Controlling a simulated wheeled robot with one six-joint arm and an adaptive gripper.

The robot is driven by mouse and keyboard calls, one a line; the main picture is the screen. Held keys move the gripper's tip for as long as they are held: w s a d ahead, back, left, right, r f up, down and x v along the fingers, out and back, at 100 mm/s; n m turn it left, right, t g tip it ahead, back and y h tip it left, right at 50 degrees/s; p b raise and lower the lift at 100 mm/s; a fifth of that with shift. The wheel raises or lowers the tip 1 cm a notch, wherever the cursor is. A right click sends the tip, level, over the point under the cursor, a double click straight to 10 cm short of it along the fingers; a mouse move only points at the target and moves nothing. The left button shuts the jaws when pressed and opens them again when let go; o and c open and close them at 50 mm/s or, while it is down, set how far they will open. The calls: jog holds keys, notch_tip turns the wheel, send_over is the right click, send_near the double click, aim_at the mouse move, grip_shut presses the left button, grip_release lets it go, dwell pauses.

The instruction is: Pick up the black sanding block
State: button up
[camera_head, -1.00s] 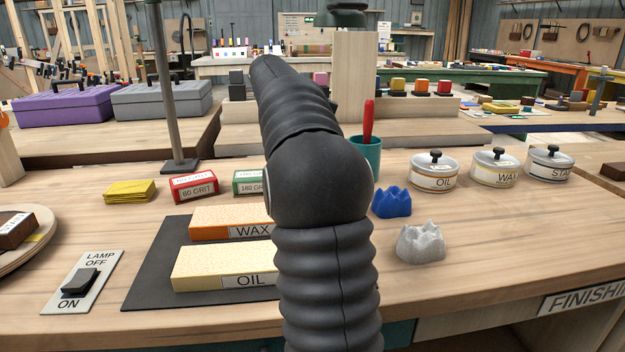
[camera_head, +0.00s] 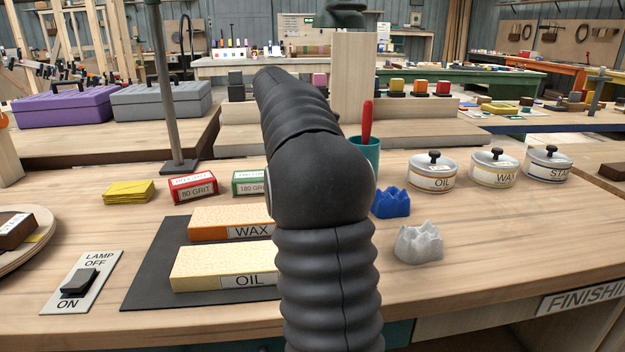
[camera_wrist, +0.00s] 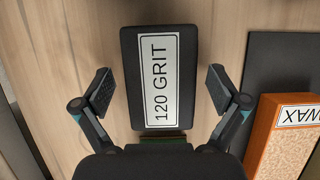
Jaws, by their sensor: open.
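The black sanding block (camera_wrist: 159,78), labelled "120 GRIT", lies on the wooden bench in the wrist view. My gripper (camera_wrist: 158,88) is open, with one finger on each side of the block and a gap at both sides. Nothing is held. In the head view my own arm hides the gripper and the black block.
An orange-sided WAX block (camera_wrist: 285,145) lies on a dark mat (camera_wrist: 262,75) right of my gripper. In the head view, the OIL block (camera_head: 215,268), red 80 GRIT box (camera_head: 192,187) and green-edged 180 GRIT box (camera_head: 251,182) are nearby. A green strip (camera_wrist: 162,139) shows by the black block's near end.

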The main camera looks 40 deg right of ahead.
jog(key=c, duration=1.3)
jog(key=shift+r, duration=0.15)
jog(key=shift+c, duration=0.2)
jog(key=shift+r, duration=0.65)
notch_tip(320, 180, up, 3)
jog(key=shift+f, duration=0.1)
jog(key=s+r, duration=0.7)
jog(key=s, duration=0.4)
jog(key=shift+s+a, duration=0.2)
jog(key=shift+s, duration=0.1)
